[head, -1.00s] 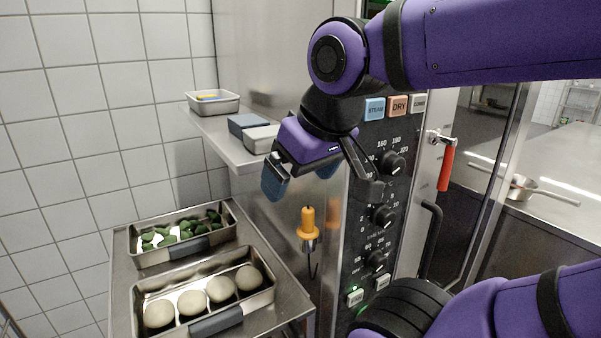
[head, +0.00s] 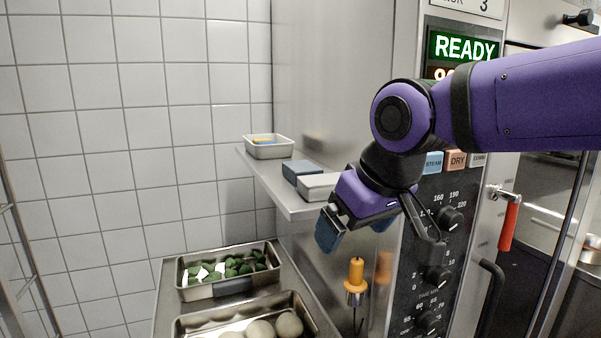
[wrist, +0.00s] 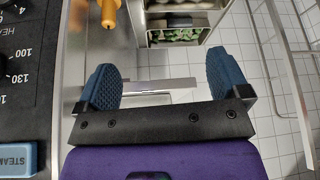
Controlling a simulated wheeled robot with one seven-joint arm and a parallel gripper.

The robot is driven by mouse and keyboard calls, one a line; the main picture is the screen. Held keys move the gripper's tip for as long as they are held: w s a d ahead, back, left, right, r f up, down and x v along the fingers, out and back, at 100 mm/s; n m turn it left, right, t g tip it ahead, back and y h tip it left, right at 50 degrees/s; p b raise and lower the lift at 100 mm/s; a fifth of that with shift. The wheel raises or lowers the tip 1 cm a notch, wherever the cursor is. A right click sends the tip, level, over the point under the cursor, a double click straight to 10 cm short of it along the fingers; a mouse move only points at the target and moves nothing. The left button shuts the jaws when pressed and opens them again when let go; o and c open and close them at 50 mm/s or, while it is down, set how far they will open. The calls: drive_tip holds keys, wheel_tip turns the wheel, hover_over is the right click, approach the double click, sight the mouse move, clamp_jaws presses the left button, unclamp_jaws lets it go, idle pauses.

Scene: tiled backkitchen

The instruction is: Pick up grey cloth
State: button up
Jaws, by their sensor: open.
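The gripper overlaps the cloth's right end in the picture. In the wrist view, the two pads (wrist: 165,82) are wide apart; a pale surface between them is too hidden to identify surely.
A metal tray (head: 268,147) with yellow and blue items stands at the shelf's far end. Below are a pan of green pieces (head: 187,284) and a pan of pale round balls (head: 190,327). An orange-handled tool (head: 356,275) hangs by the oven's knob panel (head: 432,262).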

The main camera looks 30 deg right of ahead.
sight(302, 165)
drive_tip(key=shift+o, duration=0.5)
drive_tip(key=w+r+g, duration=0.1)
drive_tip(key=w+r, duration=0.2)
drive_tip(key=w, duration=0.1)
drive_tip(key=w+r+m+g, duration=0.1)
drive_tip(key=w+r, duration=0.1)
drive_tip(key=w, duration=0.2)
drive_tip(key=w+d+r+h, duration=0.1)
drive_tip(key=w+r, duration=0.2)
drive_tip(key=w, duration=0.1)
drive_tip(key=shift+r+g, duration=0.35)
drive_tip(key=shift+g, duration=0.05)
drive_tip(key=w+d+r+m+g+y, duration=0.1)
drive_tip(key=w+d+r, duration=0.15)
drive_tip(key=w, duration=0.35)
drive_tip(key=w+d+r+g, duration=0.1)
drive_tip(key=w+d+r, duration=0.15)
drive_tip(key=w, duration=0.25)
drive_tip(key=f, duration=1.1)
drive_tip(key=shift+w+d+f, duration=0.3)
drive_tip(key=shift+w, duration=0.1)
drive_tip(key=c, duration=1.1)
